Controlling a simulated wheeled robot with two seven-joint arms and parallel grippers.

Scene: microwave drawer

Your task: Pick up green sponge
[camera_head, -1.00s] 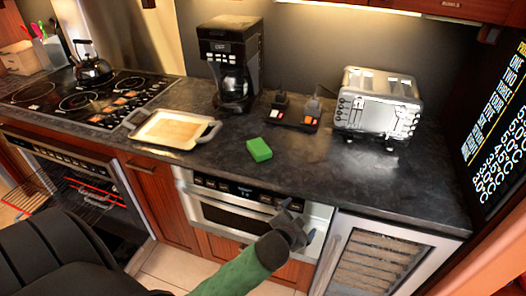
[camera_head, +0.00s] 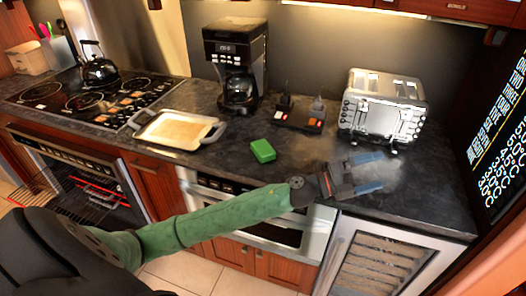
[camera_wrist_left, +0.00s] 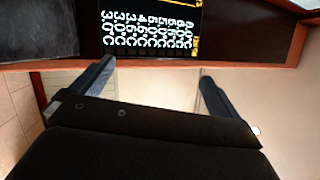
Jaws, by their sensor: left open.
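The green sponge (camera_head: 263,150) lies flat on the dark countertop, between the tray and the toaster, near the front edge. My left gripper (camera_head: 376,171) is open and empty over the counter's front part, to the right of the sponge and in front of the toaster. Its fingers point right, away from the sponge. In the left wrist view the two fingers of my left gripper (camera_wrist_left: 152,85) stand wide apart with nothing between them, and the sponge is not in that view. My right gripper is not in view.
A tray (camera_head: 176,129) stands left of the sponge, a coffee maker (camera_head: 236,65) behind it. The stove (camera_head: 80,98) is at left. An oven drawer (camera_head: 250,214) is below.

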